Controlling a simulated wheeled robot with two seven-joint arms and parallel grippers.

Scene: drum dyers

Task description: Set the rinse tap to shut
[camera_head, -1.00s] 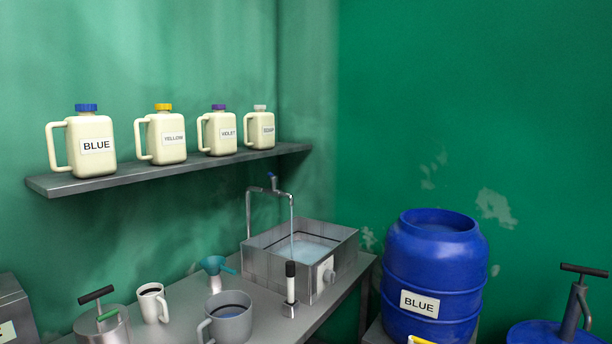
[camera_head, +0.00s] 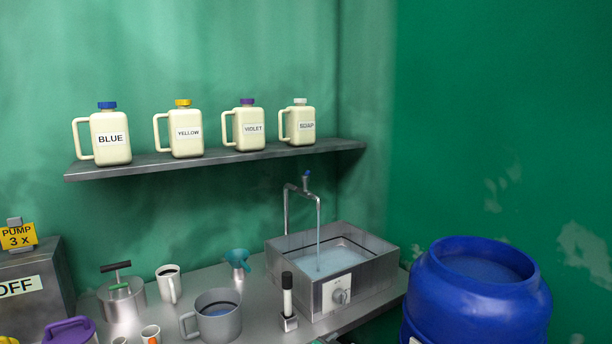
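The rinse tap (camera_head: 303,200) is a thin grey pipe that rises at the back of the metal sink and bends down over it. A pale stream of water (camera_head: 318,240) runs from the spout into the metal sink (camera_head: 376,272), which holds bluish water. A round knob (camera_head: 340,296) on a white plate is on the sink's front. Neither of my grippers shows in the head view.
A shelf (camera_head: 220,158) above holds several labelled jugs. The bench carries a grey mug (camera_head: 218,314), a white mug (camera_head: 168,284), a lidded pot (camera_head: 121,296), a teal funnel (camera_head: 238,260) and a black-topped upright tool (camera_head: 288,300). A blue barrel (camera_head: 475,300) stands right of the sink.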

